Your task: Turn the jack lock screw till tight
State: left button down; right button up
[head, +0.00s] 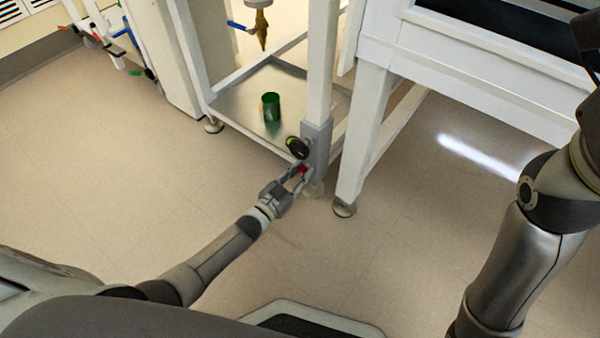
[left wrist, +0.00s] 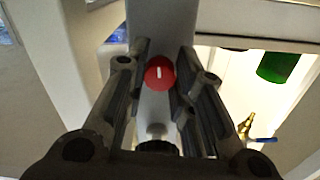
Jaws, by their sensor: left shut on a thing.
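The jack lock screw shows as a red round knob (head: 303,169) on the grey bracket (head: 318,142) low on the white frame's front leg. In the left wrist view the red knob (left wrist: 160,72) carries a short white mark, nearly upright in the picture. My left gripper (head: 300,173) is at the knob, with one finger on each side, shut on it. In the left wrist view the gripper (left wrist: 163,80) has the knob between its fingertips. A black knob with a yellow-green edge (head: 298,147) sits just above on the same bracket. My right gripper is out of view.
A green cylinder (head: 271,107) stands on the frame's low metal shelf (head: 240,110). A brass nozzle with a blue lever (head: 262,28) hangs above it. A white bench leg (head: 362,140) stands close to the right. The floor (head: 130,180) on the left is clear.

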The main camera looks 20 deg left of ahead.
pick_arm(q)
jog(key=shift+m, duration=0.6)
jog(key=c, duration=1.2)
grip_release()
jog(key=v, duration=1.2)
